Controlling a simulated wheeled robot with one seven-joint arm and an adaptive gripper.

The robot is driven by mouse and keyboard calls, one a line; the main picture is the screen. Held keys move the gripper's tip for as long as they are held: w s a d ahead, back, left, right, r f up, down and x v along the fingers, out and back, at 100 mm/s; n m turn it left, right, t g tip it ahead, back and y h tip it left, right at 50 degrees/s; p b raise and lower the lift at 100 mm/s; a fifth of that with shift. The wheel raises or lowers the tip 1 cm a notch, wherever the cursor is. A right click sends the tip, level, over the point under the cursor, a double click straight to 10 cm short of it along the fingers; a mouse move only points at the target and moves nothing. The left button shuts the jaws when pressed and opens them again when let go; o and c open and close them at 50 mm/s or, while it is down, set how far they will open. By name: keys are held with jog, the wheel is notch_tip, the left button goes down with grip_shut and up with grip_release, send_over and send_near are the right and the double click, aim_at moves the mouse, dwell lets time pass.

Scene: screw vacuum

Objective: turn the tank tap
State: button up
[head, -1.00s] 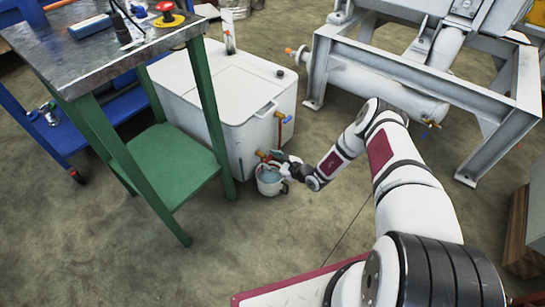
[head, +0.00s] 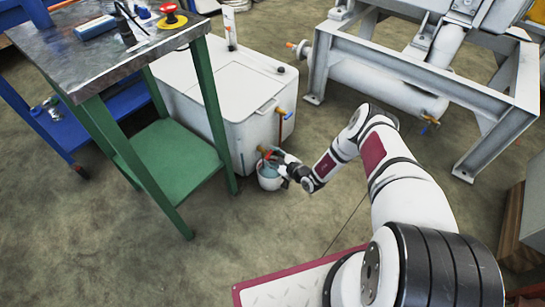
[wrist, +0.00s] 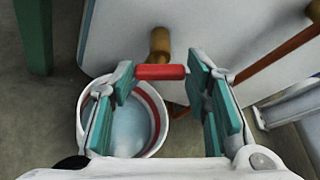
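The white tank (head: 196,93) stands beside the green-legged table. Its brass tap (wrist: 160,45) sticks out low on the front, with a red handle (wrist: 160,72). The tap also shows small in the head view (head: 263,150). My gripper (wrist: 160,85) is open, its teal-padded fingers on either side of the red handle. The left fingertip is close to the handle's left end; I cannot tell whether it touches. A white bucket (head: 270,184) with bluish water stands on the floor below the tap. In the wrist view the bucket (wrist: 146,95) is partly hidden by the left finger.
The green table (head: 175,165) stands left of the tank, one leg near the bucket. A blue-handled valve (head: 286,115) sits on a pipe at the tank's right corner. A grey steel frame (head: 425,72) stands to the right. Floor in front is clear.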

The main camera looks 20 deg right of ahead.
jog(key=o, duration=0.4)
jog(key=shift+c, duration=0.2)
jog(key=shift+s, duration=0.1)
jog(key=v, duration=1.2)
